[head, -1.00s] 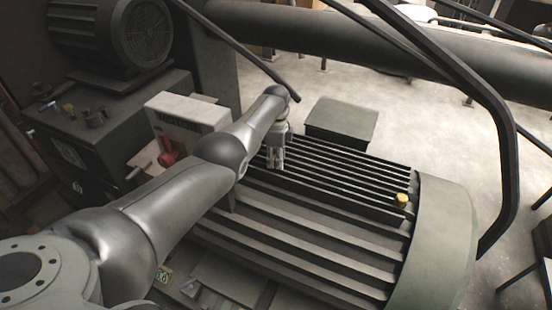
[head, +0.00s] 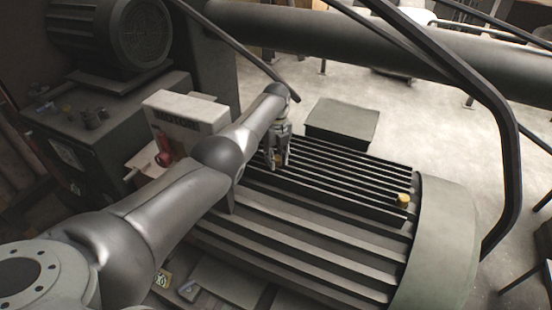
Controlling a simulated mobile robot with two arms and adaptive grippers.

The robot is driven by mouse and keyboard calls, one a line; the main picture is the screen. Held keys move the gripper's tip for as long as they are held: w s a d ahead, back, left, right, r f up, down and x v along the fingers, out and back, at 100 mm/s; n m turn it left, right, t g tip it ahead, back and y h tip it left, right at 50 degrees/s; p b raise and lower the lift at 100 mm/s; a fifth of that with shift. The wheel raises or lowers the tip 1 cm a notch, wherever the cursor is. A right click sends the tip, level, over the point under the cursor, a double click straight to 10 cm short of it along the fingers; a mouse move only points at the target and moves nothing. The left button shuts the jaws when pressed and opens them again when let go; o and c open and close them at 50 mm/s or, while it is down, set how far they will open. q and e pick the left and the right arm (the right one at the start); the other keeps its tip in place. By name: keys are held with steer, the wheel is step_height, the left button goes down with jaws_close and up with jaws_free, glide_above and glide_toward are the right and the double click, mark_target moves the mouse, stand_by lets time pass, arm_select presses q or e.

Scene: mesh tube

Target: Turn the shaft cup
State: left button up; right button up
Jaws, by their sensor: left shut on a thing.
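My left gripper (head: 277,163) points down over the far left part of the dark ribbed motor housing (head: 310,235). Its fingers are shut on a small brownish piece (head: 278,158), mostly hidden between them. The piece is too small and covered to tell whether it is the shaft cup. A small yellow cap (head: 404,198) stands on the right end of the ribs, well apart from the gripper. My right gripper is not in view.
A white box with lettering (head: 185,112) and a red object (head: 163,152) stand left of my arm. A big dark motor (head: 130,40) is behind them. A dark bent bar (head: 490,110) rises at right. A dark block (head: 342,120) lies beyond the ribs.

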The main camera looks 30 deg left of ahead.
mark_target(276, 157)
arm_select(q)
steer(key=shift+m, duration=1)
steer(key=o, duration=1)
step_height(276, 157, up, 12)
steer(key=shift+r, duration=0.1)
